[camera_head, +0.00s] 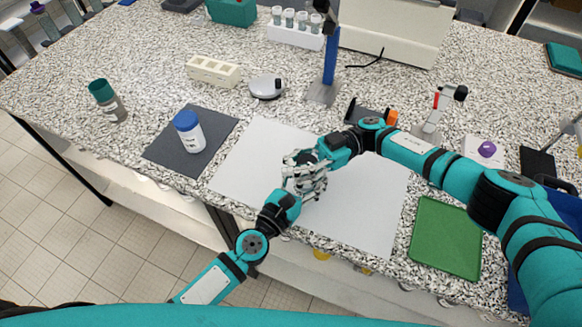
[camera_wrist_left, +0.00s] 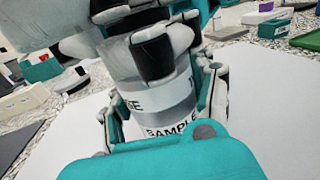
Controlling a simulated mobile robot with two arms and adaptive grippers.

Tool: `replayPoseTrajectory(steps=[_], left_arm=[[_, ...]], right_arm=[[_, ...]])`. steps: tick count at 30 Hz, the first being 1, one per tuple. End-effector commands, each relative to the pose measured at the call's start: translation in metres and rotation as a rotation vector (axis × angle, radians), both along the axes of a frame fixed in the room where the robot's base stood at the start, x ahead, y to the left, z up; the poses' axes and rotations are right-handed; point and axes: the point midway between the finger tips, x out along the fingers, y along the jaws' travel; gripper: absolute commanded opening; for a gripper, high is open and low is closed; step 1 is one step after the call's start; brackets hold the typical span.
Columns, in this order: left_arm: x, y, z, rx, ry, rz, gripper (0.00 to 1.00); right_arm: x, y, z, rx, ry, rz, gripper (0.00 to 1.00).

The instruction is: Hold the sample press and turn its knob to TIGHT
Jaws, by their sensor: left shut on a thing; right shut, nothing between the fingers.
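The sample press stands on the white mat (camera_head: 243,165), mostly hidden by both grippers in the head view. In the left wrist view the sample press (camera_wrist_left: 168,103) is a grey and white cylinder with a SAMPLE label low down and partial lettering, "SE" and "T", higher up. My left gripper (camera_head: 297,188) is shut on it from the front, one finger on each side. My right gripper (camera_head: 308,162) is just above and behind; in the left wrist view its dark-padded fingers (camera_wrist_left: 152,55) are at the press's top. They are shut with nothing between them. The knob is hidden and its setting cannot be read.
A blue-lidded jar (camera_head: 189,132) stands on a dark mat at left, with a teal-capped bottle (camera_head: 107,100) farther left. A blue column stand (camera_head: 327,70) is behind. A green tray (camera_head: 445,240) lies at right. The white mat is otherwise clear.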

Motion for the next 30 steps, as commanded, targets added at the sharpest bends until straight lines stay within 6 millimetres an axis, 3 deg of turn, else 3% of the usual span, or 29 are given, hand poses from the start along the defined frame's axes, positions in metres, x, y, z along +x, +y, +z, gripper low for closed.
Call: replayPoseTrajectory(steps=[2,14,23,30], left_arm=[[0.0,0.001,0.0,-0.002,0.001,0.003,0.0],[0.0,0.001,0.0,0.0,0.0,0.001,0.0],[0.0,0.0,0.0,0.0,0.0,0.0,0.0],[0.0,0.0,0.0,0.0,0.0,0.0,0.0]], right_arm=[[0.002,-0.002,0.0,-0.002,-0.002,-0.007,0.0],[0.001,-0.001,0.0,-0.001,-0.001,-0.003,0.49],[0.002,-0.002,0.0,-0.001,-0.001,-0.003,0.49],[0.022,-0.03,-0.001,-0.003,-0.002,-0.008,0.49]])
